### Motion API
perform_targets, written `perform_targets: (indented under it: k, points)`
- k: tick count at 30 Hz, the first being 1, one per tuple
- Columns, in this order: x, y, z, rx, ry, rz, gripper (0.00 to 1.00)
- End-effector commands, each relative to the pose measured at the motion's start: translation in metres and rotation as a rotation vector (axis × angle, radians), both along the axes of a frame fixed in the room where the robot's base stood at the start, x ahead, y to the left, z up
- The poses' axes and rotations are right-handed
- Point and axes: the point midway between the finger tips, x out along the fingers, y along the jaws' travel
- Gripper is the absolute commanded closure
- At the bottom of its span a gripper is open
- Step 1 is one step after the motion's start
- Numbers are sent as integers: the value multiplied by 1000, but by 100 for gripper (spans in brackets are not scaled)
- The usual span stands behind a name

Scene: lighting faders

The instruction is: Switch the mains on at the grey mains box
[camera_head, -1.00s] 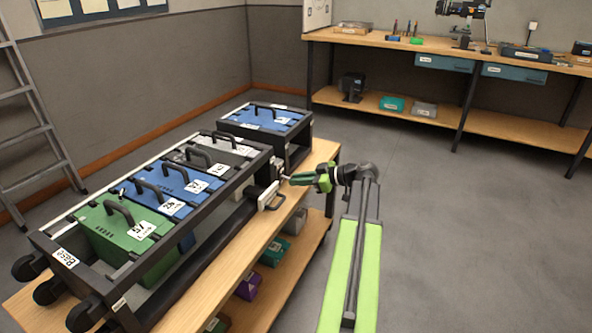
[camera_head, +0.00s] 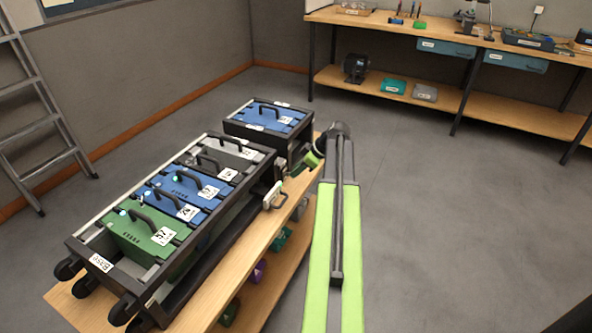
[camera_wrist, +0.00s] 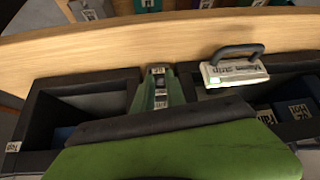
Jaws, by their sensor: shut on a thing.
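The grey mains box (camera_wrist: 158,72) is a narrow block with small labels, in the gap between two dark frames in the wrist view. In the head view it is small, at the right edge of the rack, and mostly hidden by my gripper (camera_head: 296,172). In the wrist view the green fingers of my gripper (camera_wrist: 157,95) stand on both sides of the box's middle, shut on a small part there, which I take to be its switch. The switch's exact position is hidden.
A white block with a dark handle (camera_wrist: 235,70) sits close beside the box. The rack (camera_head: 72,245) holds green, blue and grey modules with handles; small pale lights glow on several. A wooden bench (camera_head: 265,225) carries it. Open floor (camera_head: 430,230) lies to the right.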

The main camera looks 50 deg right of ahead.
Motion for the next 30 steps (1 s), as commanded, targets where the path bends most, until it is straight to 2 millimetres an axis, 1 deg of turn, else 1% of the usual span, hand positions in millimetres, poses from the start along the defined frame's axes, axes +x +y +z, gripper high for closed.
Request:
perform_targets:
  k: [1,12,13,17,18,26,29,30]
  points:
    - [-1,3,0,4,10,6,100]
    - [-1,3,-1,2,13,6,100]
    - [-1,3,-1,3,14,7,81]
    - [-1,3,-1,2,12,6,64]
    - [-1,3,-1,2,11,6,62]
    - [0,2,1,0,9,4,62]
    - [-4,0,10,1,8,3,62]
    - [-7,-1,16,1,8,3,62]
